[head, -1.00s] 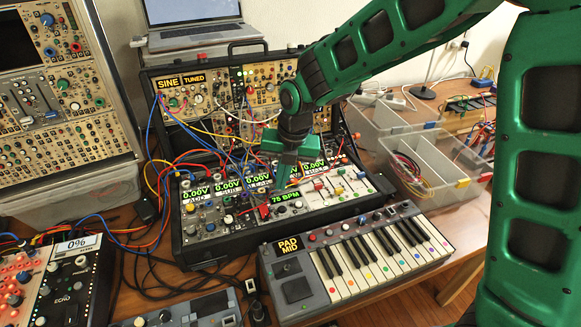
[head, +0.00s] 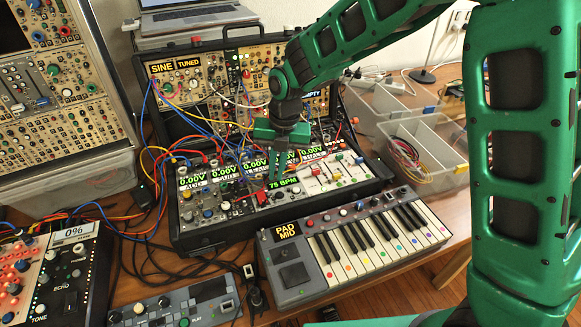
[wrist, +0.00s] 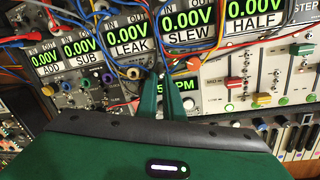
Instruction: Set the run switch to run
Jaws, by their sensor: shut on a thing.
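The run switch is not clearly visible; the spot between my fingertips is mostly hidden by the fingers. My gripper (head: 274,176) reaches down to the clock module's panel, just by the green "75 BPM" display (head: 284,183). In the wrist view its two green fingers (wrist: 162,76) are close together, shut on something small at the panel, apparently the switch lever. The right finger covers part of the display (wrist: 190,85). I cannot tell which way the lever points.
Patch cables (head: 215,135) loop close to the gripper. Sliders (head: 335,172) lie to the right. The keyboard (head: 360,240) stands in front of the synth case (head: 215,238). A clear bin (head: 440,165) stands at the right.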

